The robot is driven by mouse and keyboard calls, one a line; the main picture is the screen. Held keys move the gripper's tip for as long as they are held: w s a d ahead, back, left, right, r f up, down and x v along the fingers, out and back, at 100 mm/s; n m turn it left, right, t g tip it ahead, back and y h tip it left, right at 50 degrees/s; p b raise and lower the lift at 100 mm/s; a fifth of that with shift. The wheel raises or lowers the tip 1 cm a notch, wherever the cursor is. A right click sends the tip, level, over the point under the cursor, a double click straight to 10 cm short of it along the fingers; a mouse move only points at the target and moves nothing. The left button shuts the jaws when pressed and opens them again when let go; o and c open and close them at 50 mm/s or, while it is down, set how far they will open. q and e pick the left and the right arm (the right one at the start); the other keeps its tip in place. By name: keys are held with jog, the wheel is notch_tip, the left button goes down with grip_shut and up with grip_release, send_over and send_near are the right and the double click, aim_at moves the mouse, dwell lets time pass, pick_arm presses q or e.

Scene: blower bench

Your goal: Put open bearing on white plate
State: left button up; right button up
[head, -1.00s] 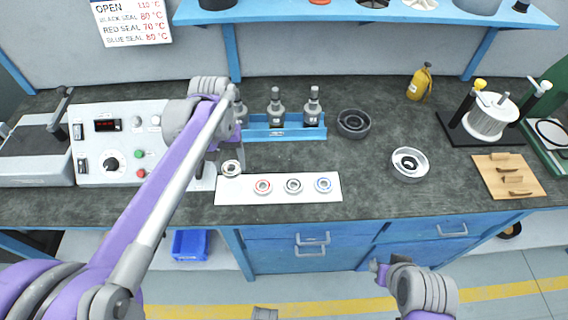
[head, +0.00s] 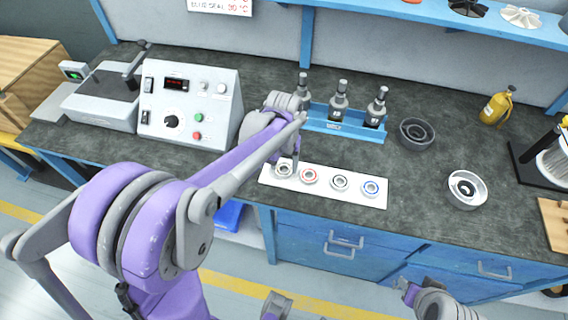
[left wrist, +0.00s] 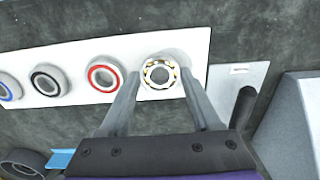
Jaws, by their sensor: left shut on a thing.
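The open bearing (left wrist: 160,74), a metal ring with its balls showing, is between the fingertips of my left gripper (left wrist: 159,85) in the left wrist view. My left gripper is shut on it. In the head view the open bearing (head: 283,170) is at the left end of the long white plate (head: 325,196), beside the red-sealed bearing (head: 309,176). It looks level with the plate, but I cannot tell whether it touches it. The left gripper (head: 290,163) partly covers it. My right arm shows at the bottom right; its fingertips are not clear.
A black-sealed bearing (head: 340,182) and a blue-sealed bearing (head: 371,188) sit on the plate. A control box (head: 188,104) stands left. A dark ring (head: 417,133) and a silver housing (head: 467,188) lie right, with free bench between.

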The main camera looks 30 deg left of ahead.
pick_arm(q)
jog(key=shift+f, duration=0.1)
jog(key=o, duration=1.1)
jog(key=shift+c, duration=0.2)
jog(key=shift+r, duration=0.35)
notch_tip(320, 180, up, 11)
jog(key=p, duration=0.1)
jog(key=s+d+f+m+t, duration=0.1)
jog(key=s+d+f+t, duration=0.1)
jog(key=s, duration=0.6)
jog(key=s+d+f+m+t, duration=0.1)
jog(key=s+d+f+t, duration=0.2)
jog(key=s, duration=0.6)
notch_tip(320, 180, down, 2)
jog(key=shift+d+f+m, duration=0.2)
jog(key=shift+m, duration=0.2)
